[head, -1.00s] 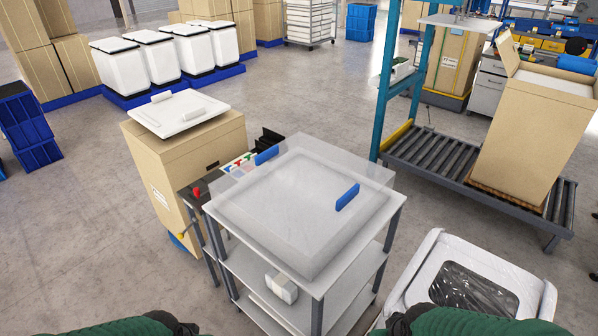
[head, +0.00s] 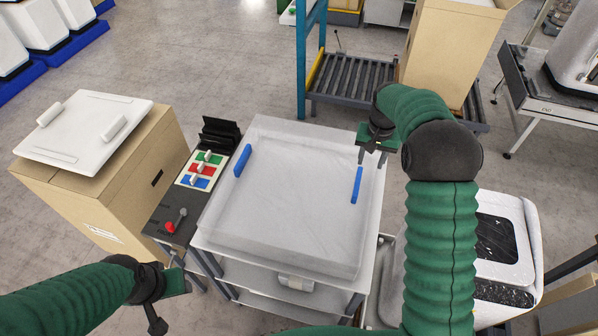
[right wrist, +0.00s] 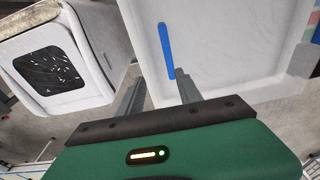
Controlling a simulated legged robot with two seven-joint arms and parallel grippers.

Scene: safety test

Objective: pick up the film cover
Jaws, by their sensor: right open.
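The film cover (head: 290,200) is a clear, shallow, box-like cover lying on top of a grey shelved cart (head: 372,240). It has a blue left handle (head: 242,160) and a blue right handle (head: 356,185). My right gripper (head: 372,156) is open and empty above the cover's right edge, close to the right handle. In the right wrist view, the right handle (right wrist: 166,55) shows ahead, between the lines of the two parted fingers (right wrist: 157,84), not clasped. My left gripper (head: 172,298) is at the lower left, left of the cart and apart from the cover; its finger gap is unclear.
A control panel (head: 195,180) with coloured switches and a red knob stands left of the cart. Left of it is a cardboard box (head: 150,170) with a white lid (head: 85,125). A white bin (head: 520,205) stands right of the cart. A roller conveyor (head: 350,85) is behind.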

